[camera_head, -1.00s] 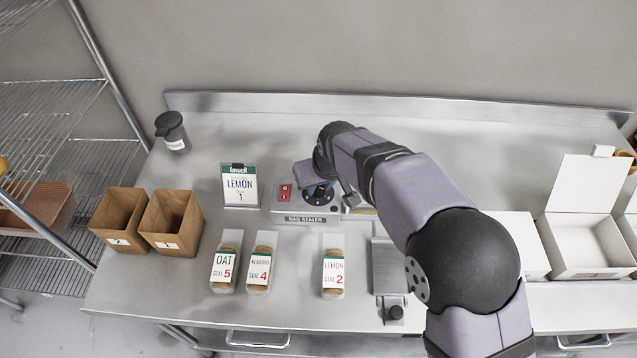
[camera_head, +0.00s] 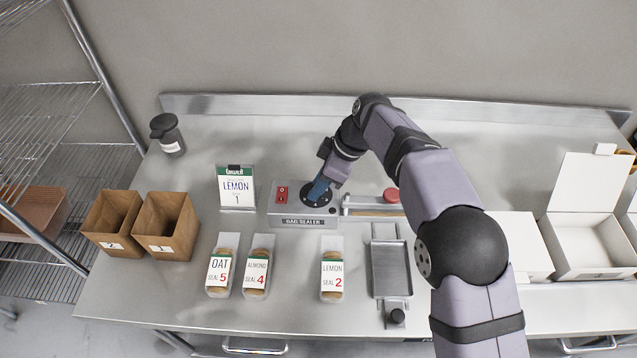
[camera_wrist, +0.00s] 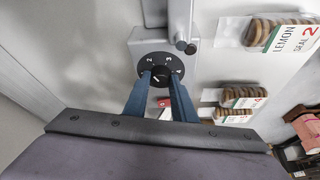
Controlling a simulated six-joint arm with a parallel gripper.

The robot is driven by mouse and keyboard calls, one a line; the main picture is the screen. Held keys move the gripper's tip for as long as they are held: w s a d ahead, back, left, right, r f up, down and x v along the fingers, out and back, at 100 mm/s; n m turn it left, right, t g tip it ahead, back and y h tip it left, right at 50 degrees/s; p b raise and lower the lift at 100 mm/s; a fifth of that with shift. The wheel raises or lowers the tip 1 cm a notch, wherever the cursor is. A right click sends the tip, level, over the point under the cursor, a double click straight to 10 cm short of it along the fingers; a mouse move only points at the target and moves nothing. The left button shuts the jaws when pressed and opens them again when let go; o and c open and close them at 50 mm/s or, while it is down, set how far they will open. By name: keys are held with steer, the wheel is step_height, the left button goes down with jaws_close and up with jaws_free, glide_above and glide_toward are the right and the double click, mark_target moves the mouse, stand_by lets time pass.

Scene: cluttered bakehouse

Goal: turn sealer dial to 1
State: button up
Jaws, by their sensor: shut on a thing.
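The bag sealer (camera_head: 272,212) is a grey box near the middle of the bench, with a red switch at its left. Its black round dial (camera_wrist: 159,66) shows the numbers 2, 3 and 4 in the wrist view; other marks are hidden or too small. My gripper (camera_wrist: 160,78) reaches down onto the dial, its blue fingers on either side of the black centre knob and shut on it. In the head view my gripper (camera_head: 317,190) covers part of the dial. I cannot tell which number the knob points to.
Bagged cookies labelled OAT 5 (camera_head: 220,270), ALMOND 4 (camera_head: 257,272) and LEMON 2 (camera_head: 332,275) lie in front. A sealing bar with a red knob (camera_head: 391,195) and a grey tray (camera_head: 390,268) are right. Two brown bins (camera_head: 168,225) stand left.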

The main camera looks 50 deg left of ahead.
steer(key=n+p, duration=0.2)
steer(key=n+g+h+p, duration=0.1)
steer(key=p, duration=0.1)
steer(key=shift+w+a+r+n, duration=0.1)
steer(key=shift+w+r+n, duration=0.1)
steer(key=shift+n, duration=0.2)
steer(key=shift+n+p, duration=0.4)
steer(key=shift+p, duration=0.85)
steer(key=shift+f+n+h+p, duration=0.15)
steer(key=shift+n+h+p, duration=0.25)
steer(key=shift+p, duration=0.5)
steer(key=o, duration=1.1)
steer(key=shift+g, duration=0.3)
steer(key=shift+s, duration=0.1)
